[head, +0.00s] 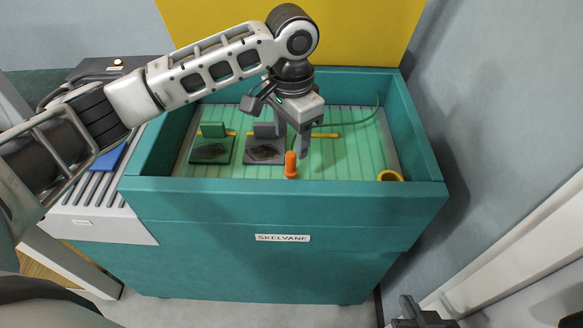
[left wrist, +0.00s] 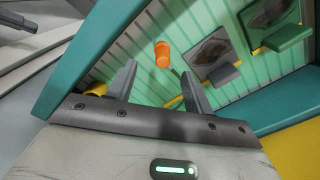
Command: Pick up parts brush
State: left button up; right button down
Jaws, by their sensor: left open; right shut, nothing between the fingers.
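An orange piece with a narrow rounded top (head: 290,166), perhaps the parts brush, stands inside the teal bin near its front wall. It also shows in the left wrist view (left wrist: 162,55), beyond the fingertips and between them. My left gripper (head: 292,140) is open and empty, pointing down just above and behind the orange piece, apart from it as far as I can tell. Its fingers (left wrist: 158,82) show spread in the left wrist view. No bristles are visible. My right gripper (head: 425,314) is shut and empty at the bottom right edge, away from the bin.
The teal bin (head: 290,205) has raised walls around a ribbed green floor. A yellow ring (head: 390,176) is at the front right corner. A green hose (head: 377,106) curves at the back right.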

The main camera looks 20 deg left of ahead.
aim_at(291, 165)
pick_arm(q)
jog(key=f, duration=0.9)
jog(key=shift+w+a+f, duration=0.15)
jog(key=shift+w, duration=0.1)
jog(key=shift+c, duration=0.2)
jog(key=c, duration=1)
